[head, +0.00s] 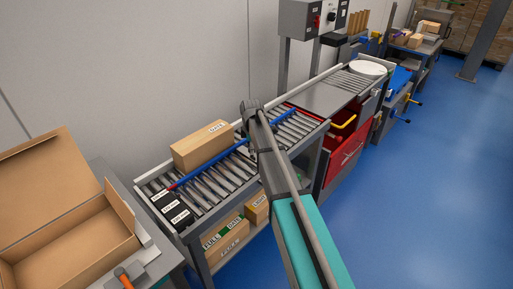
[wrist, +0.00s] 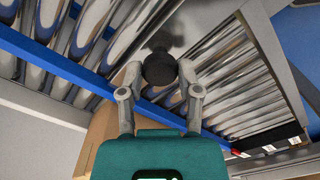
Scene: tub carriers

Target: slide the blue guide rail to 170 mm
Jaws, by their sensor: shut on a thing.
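The blue guide rail (head: 212,163) lies across the steel rollers of a conveyor table in the head view, with a red tip at its near left end. In the wrist view the rail (wrist: 58,66) runs slantwise across the rollers and passes behind my fingers. My gripper (wrist: 158,84) has its two fingers on either side of a round black knob (wrist: 160,66) and is shut on it. Several black blocks with white labels (head: 173,208) stand at the conveyor's near left end; their print is too small to read. My arm hides part of the rail in the head view.
A closed cardboard box (head: 203,146) sits on the rollers (head: 205,184) beside the rail, on the wall side. An open carton (head: 75,240) stands at the left. Boxes lie on the shelf below. The blue floor is clear at right.

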